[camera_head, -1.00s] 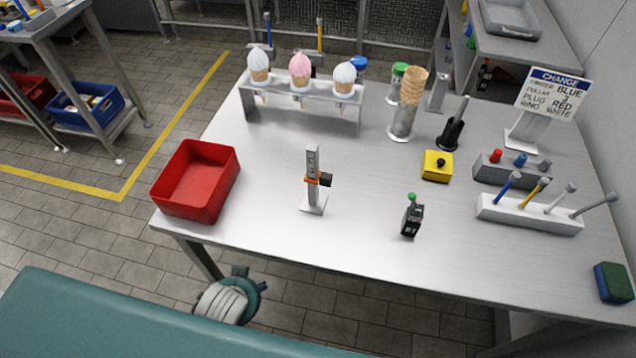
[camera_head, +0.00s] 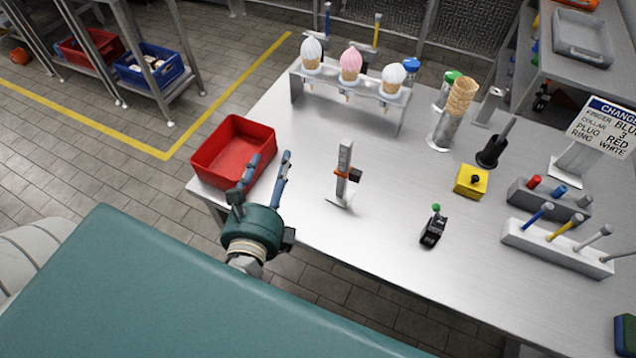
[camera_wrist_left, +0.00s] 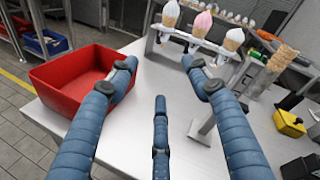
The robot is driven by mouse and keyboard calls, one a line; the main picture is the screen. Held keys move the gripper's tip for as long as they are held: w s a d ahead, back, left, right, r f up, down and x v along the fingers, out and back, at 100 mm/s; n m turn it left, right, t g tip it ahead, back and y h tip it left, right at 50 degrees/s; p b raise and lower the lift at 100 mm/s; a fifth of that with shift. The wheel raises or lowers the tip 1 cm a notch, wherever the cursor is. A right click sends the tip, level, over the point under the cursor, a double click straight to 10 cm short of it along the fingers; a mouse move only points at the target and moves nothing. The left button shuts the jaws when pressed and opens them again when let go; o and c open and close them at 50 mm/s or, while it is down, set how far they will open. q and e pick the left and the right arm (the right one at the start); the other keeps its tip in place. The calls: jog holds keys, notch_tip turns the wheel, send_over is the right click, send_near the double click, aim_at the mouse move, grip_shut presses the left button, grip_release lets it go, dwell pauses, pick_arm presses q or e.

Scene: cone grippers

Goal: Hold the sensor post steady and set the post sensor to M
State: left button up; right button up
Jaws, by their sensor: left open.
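The sensor post (camera_head: 345,160) stands upright on its flat base near the front of the steel table. An orange collar (camera_head: 341,173) and the black post sensor (camera_head: 355,175) sit partway up it. The scale marks are too small to read. My left gripper (camera_head: 269,163) is open and empty, left of the post and beside the red bin, with clear space between it and the post. In the left wrist view, its blue fingers (camera_wrist_left: 165,75) are spread, and the right finger partly hides the post (camera_wrist_left: 207,124). My right gripper is not in view.
The red bin (camera_head: 223,172) stands close to my left gripper at the table's left edge. A small black device with a green knob (camera_head: 433,228) stands right of the post. An ice cream rack (camera_head: 350,95) is behind. The table between post and rack is clear.

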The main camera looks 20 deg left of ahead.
aim_at(341, 151)
pick_arm(q)
jog(key=d+r+m+t+h, duration=0.1)
jog(key=d+m+t+h, duration=0.1)
jog(key=d+m+h, duration=0.8)
jog(key=w+m+y+p, duration=0.1)
jog(key=w, duration=0.2)
jog(key=w+d+m+y+p, duration=0.1)
jog(key=w+p, duration=0.1)
jog(key=w, duration=0.1)
jog(key=w+m+y+p, duration=0.1)
jog(key=w, duration=0.2)
jog(key=shift+d+r+y, duration=0.15)
jog(key=shift+r+y, duration=0.05)
jog(key=shift+y, duration=0.1)
jog(key=shift+w+f+p, duration=0.1)
jog(key=shift+w+p, duration=0.25)
jog(key=shift+w, duration=0.3)
pick_arm(e)
notch_tip(341, 151, up, 5)
jog(key=shift+f, duration=0.15)
